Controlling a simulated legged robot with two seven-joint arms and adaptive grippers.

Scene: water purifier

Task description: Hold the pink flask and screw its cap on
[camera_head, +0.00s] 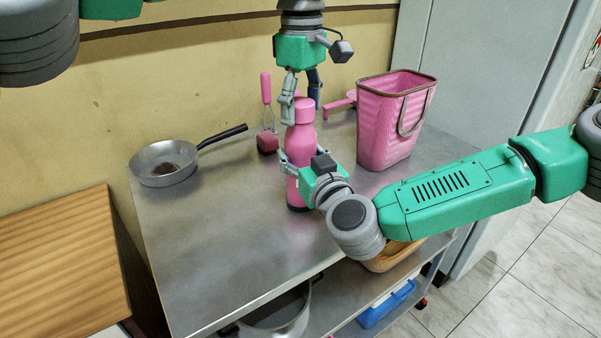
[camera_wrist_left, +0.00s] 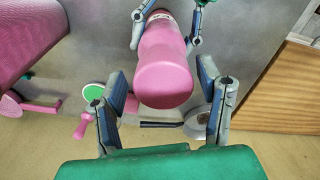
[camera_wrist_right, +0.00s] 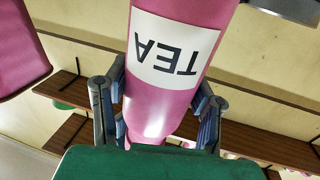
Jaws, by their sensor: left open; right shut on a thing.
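The pink flask (camera_head: 300,140) stands upright on the metal table, with its pink cap (camera_head: 303,106) on top. I cannot tell whether the cap is tight. My right gripper (camera_head: 296,172) is shut around the flask's body. The right wrist view shows the flask between its fingers (camera_wrist_right: 158,112), with a white "TEA" label. My left gripper (camera_head: 302,110) points down from above, its open fingers on either side of the cap. In the left wrist view the cap (camera_wrist_left: 165,86) lies between these fingers (camera_wrist_left: 163,98), with gaps on both sides.
A pink basket (camera_head: 388,128) stands right of the flask. A pink-handled tool (camera_head: 266,90) and a pan (camera_head: 166,165) are behind and left. A pot (camera_head: 277,318) and a blue box (camera_head: 385,305) are on the lower shelf. The table's front left is clear.

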